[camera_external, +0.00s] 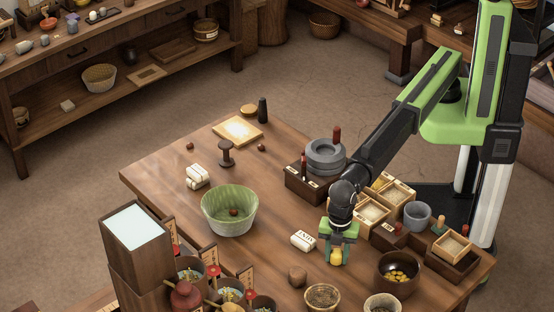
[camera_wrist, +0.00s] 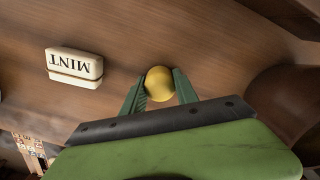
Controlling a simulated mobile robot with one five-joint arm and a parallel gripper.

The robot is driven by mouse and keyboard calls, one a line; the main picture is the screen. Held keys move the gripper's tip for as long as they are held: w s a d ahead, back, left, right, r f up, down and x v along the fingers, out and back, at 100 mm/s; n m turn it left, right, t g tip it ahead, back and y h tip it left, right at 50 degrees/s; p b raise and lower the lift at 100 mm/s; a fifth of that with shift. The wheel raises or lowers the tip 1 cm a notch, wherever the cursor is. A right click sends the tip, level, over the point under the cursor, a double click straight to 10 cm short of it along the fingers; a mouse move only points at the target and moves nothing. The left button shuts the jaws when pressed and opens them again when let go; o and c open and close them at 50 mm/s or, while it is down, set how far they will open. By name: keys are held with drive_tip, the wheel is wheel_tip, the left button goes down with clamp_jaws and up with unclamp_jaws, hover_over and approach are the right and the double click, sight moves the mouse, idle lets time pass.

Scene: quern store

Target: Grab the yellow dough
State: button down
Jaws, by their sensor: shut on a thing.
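The yellow dough (camera_wrist: 159,84) is a small round ball. In the wrist view it sits between the two fingertips of my gripper (camera_wrist: 160,92), which is shut on it. In the external view my gripper (camera_external: 337,250) points down over the right part of the wooden table, with the yellow dough (camera_external: 336,257) at its lower end. The fingers touch the dough on both sides. I cannot tell whether the dough still touches the table.
A white MINT box (camera_external: 303,241) lies just left of my gripper. A dark bowl with yellow bits (camera_external: 398,290) stands to its right, a brown lump (camera_external: 297,276) and a woven bowl (camera_external: 322,309) in front. A green bowl (camera_external: 205,217) stands left. The table's middle is mostly clear.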

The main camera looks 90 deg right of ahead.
sight(336, 248)
drive_tip(key=shift+r, duration=0.1)
drive_tip(key=r+p, duration=0.3)
drive_tip(key=d+r+p, duration=0.1)
drive_tip(key=r+p, duration=0.1)
drive_tip(key=shift+w+r, duration=0.15)
drive_tip(key=shift+w, duration=0.05)
drive_tip(key=w+d+r+p, duration=0.4)
drive_tip(key=d+r+p, duration=0.1)
drive_tip(key=d, duration=0.4)
drive_tip(key=shift+w+d+r+p, duration=0.25)
drive_tip(key=shift+w+p, duration=0.15)
drive_tip(key=shift+p, duration=0.1)
